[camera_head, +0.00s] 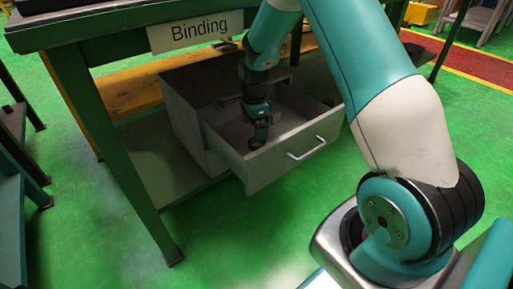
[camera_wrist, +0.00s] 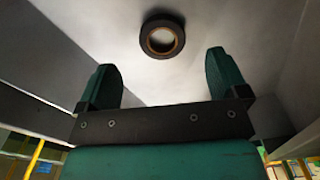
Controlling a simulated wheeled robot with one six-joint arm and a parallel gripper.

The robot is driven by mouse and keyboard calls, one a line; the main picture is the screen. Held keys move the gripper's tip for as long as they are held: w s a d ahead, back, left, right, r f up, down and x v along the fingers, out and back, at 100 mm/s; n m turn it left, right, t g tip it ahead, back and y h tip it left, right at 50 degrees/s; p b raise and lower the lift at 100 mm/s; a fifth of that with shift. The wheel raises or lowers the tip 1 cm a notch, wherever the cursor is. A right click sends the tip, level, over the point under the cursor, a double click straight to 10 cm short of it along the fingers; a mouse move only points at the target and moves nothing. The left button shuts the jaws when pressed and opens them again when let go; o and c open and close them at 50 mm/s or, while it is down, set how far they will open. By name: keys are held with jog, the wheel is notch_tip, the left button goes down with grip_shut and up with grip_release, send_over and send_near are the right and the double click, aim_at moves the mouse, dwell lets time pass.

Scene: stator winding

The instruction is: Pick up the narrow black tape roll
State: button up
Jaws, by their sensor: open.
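The black tape roll (camera_wrist: 148,47) lies flat on the grey drawer floor in the wrist view, a dark ring with a tan inner core. My gripper (camera_wrist: 160,65) is open and empty, its two green fingers spread wide. The roll shows ahead of the fingertips, roughly centred between them, with no finger touching it that I can see. In the head view my gripper (camera_head: 258,132) points down into the open drawer (camera_head: 275,165). A small dark shape shows at its lower end, too small to tell for sure as the roll.
The drawer's grey walls surround my gripper, and its front has a metal handle (camera_head: 307,148). The cabinet (camera_head: 183,125) stands under a green table with a "Binding" sign (camera_head: 196,31). A table leg (camera_head: 120,155) stands left of the drawer. Green floor is clear in front.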

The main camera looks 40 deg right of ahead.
aim_at(252, 147)
jog(key=f+b, duration=0.3)
jog(key=f, duration=0.3)
jog(key=shift+d+f+b, duration=0.2)
jog(key=shift+b, duration=0.1)
jog(key=shift+r, duration=0.1)
jog(key=c, duration=1)
jog(key=shift+r, duration=0.1)
